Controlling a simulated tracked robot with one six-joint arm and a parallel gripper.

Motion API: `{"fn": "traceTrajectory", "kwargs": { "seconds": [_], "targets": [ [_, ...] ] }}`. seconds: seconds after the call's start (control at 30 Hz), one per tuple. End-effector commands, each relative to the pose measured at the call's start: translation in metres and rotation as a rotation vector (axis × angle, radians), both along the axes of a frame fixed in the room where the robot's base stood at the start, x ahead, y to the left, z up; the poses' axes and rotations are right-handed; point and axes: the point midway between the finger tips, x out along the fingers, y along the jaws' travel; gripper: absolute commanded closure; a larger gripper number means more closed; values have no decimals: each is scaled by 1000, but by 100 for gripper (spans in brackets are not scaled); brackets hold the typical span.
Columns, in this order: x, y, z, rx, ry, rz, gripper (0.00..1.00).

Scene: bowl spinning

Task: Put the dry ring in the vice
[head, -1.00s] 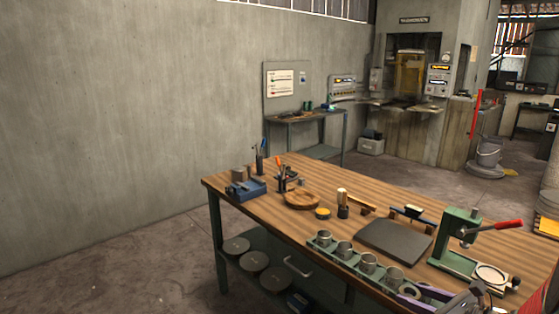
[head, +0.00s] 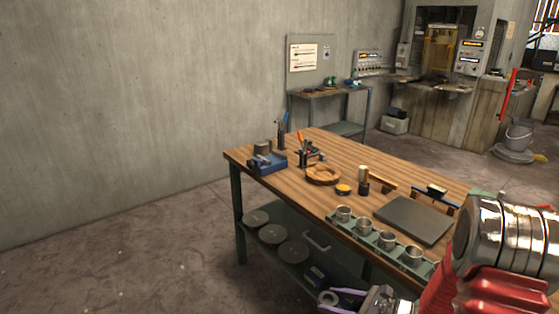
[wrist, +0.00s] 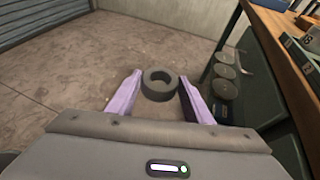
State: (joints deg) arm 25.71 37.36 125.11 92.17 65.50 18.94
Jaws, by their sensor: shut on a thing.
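A grey ring (wrist: 159,84) sits between the purple fingertips of my gripper (wrist: 155,92) in the wrist view, over the concrete floor. My gripper is shut on it. In the head view the ring (head: 328,298) and my gripper (head: 345,300) are at the bottom edge, in front of the bench and left of my arm. A blue vice (head: 270,164) stands at the far left end of the wooden bench top. A grey block-like part shows at its back; whether its jaws are open is too small to tell.
The bench (head: 345,165) carries a round wooden tray (head: 323,175), a dark slab (head: 413,220), a tool holder and a green rack (head: 345,230) of several grey cups. Round discs (head: 270,234) lie on its lower shelf. My arm hides the bench's right end. The floor at left is clear.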

Motion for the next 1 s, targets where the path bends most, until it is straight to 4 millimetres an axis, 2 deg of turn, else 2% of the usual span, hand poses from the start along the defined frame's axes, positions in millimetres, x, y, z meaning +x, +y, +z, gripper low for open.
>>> {"fn": "traceTrajectory", "kwargs": {
  "seconds": [0.47,0.73,1.0],
  "targets": [
    [3,3,3,8,-6,-40,86],
    [8,9,7,23,-17,-212,86],
    [3,3,3,9,-6,-399,86]
  ]
}}
